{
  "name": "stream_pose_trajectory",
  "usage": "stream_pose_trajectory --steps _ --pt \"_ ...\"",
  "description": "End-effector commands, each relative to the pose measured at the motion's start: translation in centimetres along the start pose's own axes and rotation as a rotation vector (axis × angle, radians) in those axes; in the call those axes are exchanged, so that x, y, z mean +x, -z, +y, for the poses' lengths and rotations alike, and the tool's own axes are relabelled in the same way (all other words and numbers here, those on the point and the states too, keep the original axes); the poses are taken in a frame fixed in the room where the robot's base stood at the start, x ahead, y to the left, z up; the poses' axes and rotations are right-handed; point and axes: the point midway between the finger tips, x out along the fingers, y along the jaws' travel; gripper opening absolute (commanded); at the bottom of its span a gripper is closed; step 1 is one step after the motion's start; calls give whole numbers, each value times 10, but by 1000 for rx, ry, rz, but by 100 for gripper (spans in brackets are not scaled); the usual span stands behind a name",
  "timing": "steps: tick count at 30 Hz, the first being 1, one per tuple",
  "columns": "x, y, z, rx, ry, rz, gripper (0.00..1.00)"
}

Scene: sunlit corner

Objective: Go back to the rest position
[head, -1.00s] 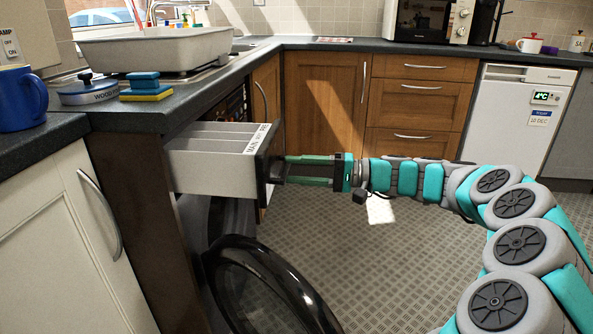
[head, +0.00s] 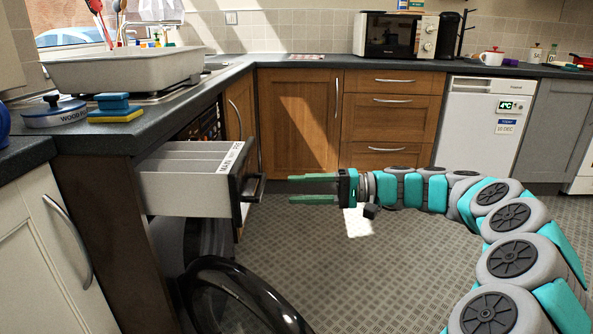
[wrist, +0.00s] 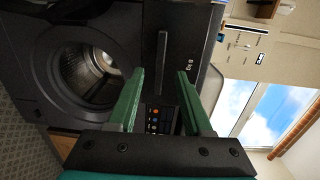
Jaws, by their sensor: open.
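My gripper (head: 291,188) is open and empty in the head view, its two green fingers pointing left. A gap separates the fingertips from the dark handle (head: 254,187) of the pulled-out drawer (head: 185,200). In the wrist view my gripper (wrist: 161,75) shows its fingers spread, with the dark drawer front and its handle (wrist: 162,62) beyond them and nothing between them.
Below the drawer, a round black washer door (head: 240,300) hangs open; the drum (wrist: 92,75) shows in the wrist view. A worktop (head: 120,140) runs above the drawer. The patterned floor (head: 340,265) in the middle is clear.

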Motion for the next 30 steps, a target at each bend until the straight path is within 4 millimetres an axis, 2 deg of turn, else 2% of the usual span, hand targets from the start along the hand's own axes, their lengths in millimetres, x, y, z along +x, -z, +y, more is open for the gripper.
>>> stream_pose_trajectory --steps 5,7,10,14,20,26,30 --pt "40 -64 -12 -13 -141 -121 50" --pt "54 -98 -10 -18 -225 -175 50" --pt "66 -143 0 -25 -356 -234 50" --pt "68 -196 22 -33 -540 -284 50" --pt "44 -265 64 -34 -826 -314 50" --pt "-11 -322 110 -13 -1131 -283 50" --pt "-59 -356 136 21 -1324 -239 50"
